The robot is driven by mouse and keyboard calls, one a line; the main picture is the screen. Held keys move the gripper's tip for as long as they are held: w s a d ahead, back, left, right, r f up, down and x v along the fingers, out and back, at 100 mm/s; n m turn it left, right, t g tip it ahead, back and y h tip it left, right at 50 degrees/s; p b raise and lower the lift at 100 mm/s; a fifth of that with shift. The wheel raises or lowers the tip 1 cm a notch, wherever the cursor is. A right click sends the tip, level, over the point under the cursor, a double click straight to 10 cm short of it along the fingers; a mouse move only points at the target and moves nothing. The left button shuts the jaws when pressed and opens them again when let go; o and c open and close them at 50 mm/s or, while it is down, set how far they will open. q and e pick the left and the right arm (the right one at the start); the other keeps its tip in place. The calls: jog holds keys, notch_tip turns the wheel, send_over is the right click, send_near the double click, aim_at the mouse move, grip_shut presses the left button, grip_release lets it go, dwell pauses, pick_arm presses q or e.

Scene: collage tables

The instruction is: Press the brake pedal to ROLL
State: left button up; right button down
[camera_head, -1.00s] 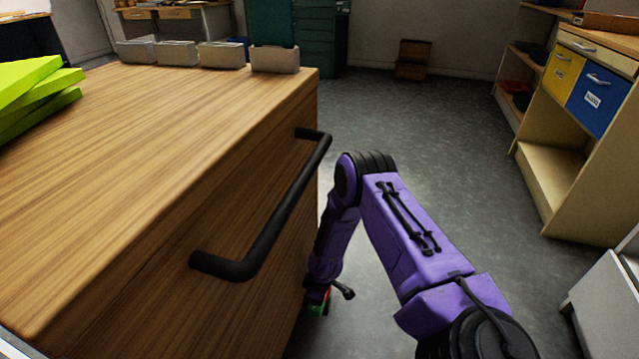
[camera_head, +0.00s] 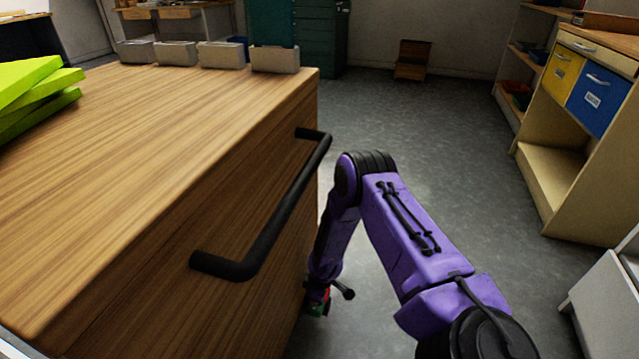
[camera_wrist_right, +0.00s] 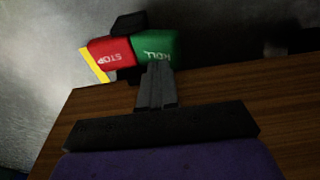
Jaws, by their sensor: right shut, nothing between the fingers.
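The brake pedal has a red STOP half (camera_wrist_right: 112,53) and a green ROLL half (camera_wrist_right: 157,48), side by side in the right wrist view with the lettering upside down. My left gripper is not in view.
The cart's black handle (camera_head: 270,225) sticks out beside my right forearm. A black caster part (camera_head: 344,291) shows near the pedal. The floor (camera_head: 440,130) to the right is open, up to a shelf unit (camera_head: 560,160).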

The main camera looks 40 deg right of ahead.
jog(key=shift+f+b, duration=1.2)
jog(key=shift+f, duration=0.25)
dwell(0.7)
jog(key=shift+r, duration=0.25)
notch_tip(320, 180, up, 7)
jog(key=p, duration=0.6)
jog(key=shift+f+p, duration=0.15)
jog(key=shift+p, duration=0.15)
jog(key=shift+f, duration=0.1)
jog(key=shift+s, duration=0.1)
